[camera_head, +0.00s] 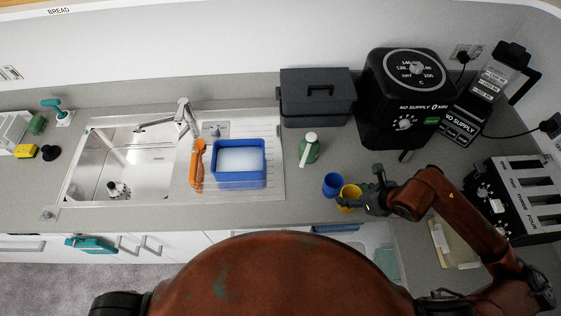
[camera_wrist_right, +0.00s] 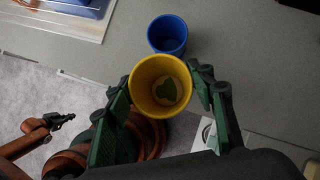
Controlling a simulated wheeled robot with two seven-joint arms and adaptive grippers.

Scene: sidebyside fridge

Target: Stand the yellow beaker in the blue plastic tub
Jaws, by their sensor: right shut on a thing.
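The yellow beaker (camera_head: 349,194) is upright at the front edge of the counter, between the fingers of my right gripper (camera_head: 367,195). In the right wrist view the yellow beaker (camera_wrist_right: 160,86) shows from above, with a finger of the right gripper (camera_wrist_right: 160,88) against each side. Something green shows at its bottom. The blue plastic tub (camera_head: 239,185) sits on the sink's drainer, with a pale, whitish inside.
A blue beaker (camera_head: 332,183) stands just beside the yellow one. A green bottle (camera_head: 309,150) stands between it and the tub. An orange utensil (camera_head: 197,165) lies left of the tub. A black air fryer (camera_head: 402,95) and a toaster (camera_head: 515,195) stand at the right.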

